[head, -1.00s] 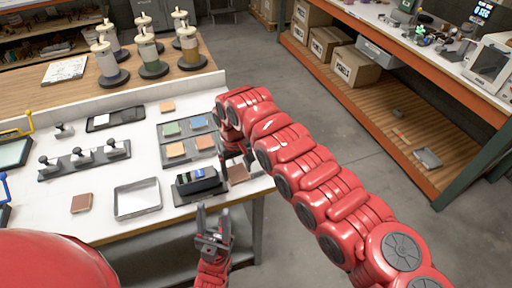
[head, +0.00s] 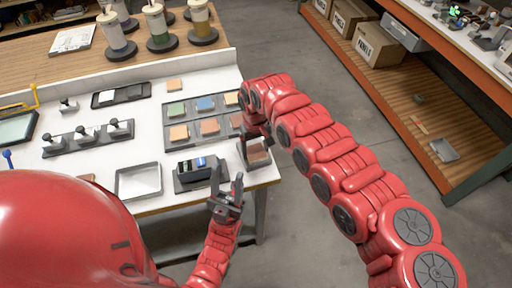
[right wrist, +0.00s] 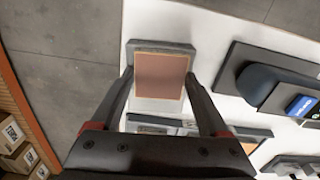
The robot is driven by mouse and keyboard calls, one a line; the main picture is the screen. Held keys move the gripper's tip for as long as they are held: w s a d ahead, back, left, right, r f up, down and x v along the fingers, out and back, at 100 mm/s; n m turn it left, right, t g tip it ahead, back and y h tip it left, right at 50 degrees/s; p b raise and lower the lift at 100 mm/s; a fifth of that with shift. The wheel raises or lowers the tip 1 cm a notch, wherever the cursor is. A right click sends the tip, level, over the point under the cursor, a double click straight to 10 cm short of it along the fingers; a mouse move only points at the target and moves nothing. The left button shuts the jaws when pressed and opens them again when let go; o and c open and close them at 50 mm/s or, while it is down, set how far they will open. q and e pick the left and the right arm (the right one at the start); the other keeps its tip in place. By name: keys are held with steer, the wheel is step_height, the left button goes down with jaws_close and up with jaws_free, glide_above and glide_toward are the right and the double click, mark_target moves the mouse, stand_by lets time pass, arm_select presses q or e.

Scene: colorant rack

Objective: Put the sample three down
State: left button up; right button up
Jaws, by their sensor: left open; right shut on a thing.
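A reddish-brown square tile (head: 257,151), which I take to be sample three, is at the right end of the white table. My right gripper (head: 254,146) is shut on it, with one finger on either side. In the right wrist view the tile (right wrist: 160,76) shows a pale border and sits between the fingertips (right wrist: 159,82), with a grey block (right wrist: 160,47) showing past its far edge. I cannot tell whether the tile touches the table. My left gripper (head: 228,192) is open and empty, in front of the table edge.
A dark device with a blue part (head: 193,168) stands left of the held tile. A grey tray of coloured tiles (head: 183,121) lies behind it. A white-bottomed tray (head: 138,180) and a stand with several black knobs (head: 88,138) are further left. The table corner is close on the right.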

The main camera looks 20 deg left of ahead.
mark_target(256, 152)
steer(key=shift+f, duration=0.2)
steer(key=o, duration=1.1)
steer(key=shift+c, duration=0.2)
steer(key=shift+o, duration=0.7)
steer(key=shift+w, duration=0.15)
steer(key=shift+r, duration=0.2)
step_height(256, 152, up, 12)
steer(key=b, duration=0.3)
